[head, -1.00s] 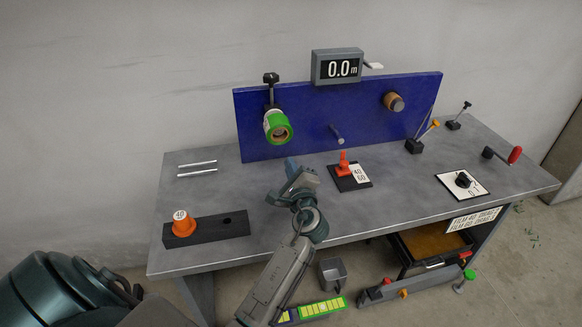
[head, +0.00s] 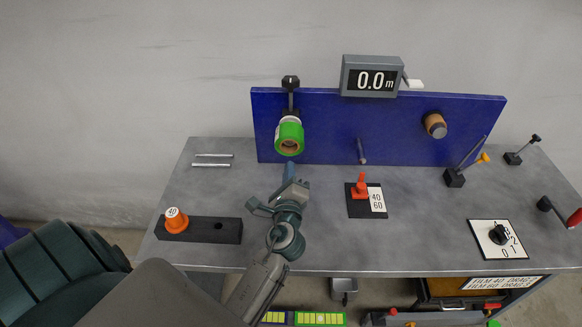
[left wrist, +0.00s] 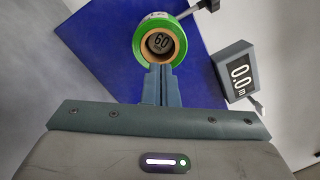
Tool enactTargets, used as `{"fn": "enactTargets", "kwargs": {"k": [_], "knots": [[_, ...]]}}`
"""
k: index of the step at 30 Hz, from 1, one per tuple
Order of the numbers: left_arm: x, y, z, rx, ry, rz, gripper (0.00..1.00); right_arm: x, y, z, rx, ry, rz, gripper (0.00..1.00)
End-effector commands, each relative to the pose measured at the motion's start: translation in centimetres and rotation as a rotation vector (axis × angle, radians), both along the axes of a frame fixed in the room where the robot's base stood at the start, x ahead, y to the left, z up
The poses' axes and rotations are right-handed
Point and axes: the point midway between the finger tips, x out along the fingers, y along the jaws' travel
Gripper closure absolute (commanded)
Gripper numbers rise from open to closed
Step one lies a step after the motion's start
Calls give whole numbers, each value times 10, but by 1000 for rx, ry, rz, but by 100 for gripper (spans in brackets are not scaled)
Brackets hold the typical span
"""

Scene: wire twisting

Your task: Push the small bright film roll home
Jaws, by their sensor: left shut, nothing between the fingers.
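The bright green film roll (head: 289,137) with a brown core sits at the left part of the blue board (head: 330,120). In the left wrist view the green roll (left wrist: 180,60) faces me, and "60" shows inside its core. My left gripper (head: 290,172) is shut and empty, just below and in front of the roll. In the left wrist view its closed fingertips (left wrist: 157,70) overlap the roll's lower edge. I cannot tell whether they touch it. What holds the roll from behind is hidden. My right gripper is not in view.
A black clamp (head: 291,82) stands above the roll. A grey peg (head: 361,151) and a brown roll (head: 436,125) are farther right on the board. A red part (head: 361,184) stands right of my arm.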

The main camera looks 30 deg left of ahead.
Motion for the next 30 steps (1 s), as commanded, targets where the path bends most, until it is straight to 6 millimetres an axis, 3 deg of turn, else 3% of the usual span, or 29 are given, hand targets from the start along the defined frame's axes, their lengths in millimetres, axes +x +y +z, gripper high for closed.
{"fn": "enactTargets", "kwargs": {"k": [6, 15, 30], "knots": [[21, 13, 4, 4, -1, -1, 100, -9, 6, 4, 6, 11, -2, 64], [44, 27, 5, 1, 0, 1, 100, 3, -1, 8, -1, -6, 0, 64], [48, 30, 5, 0, -1, 1, 100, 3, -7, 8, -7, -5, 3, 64]]}}
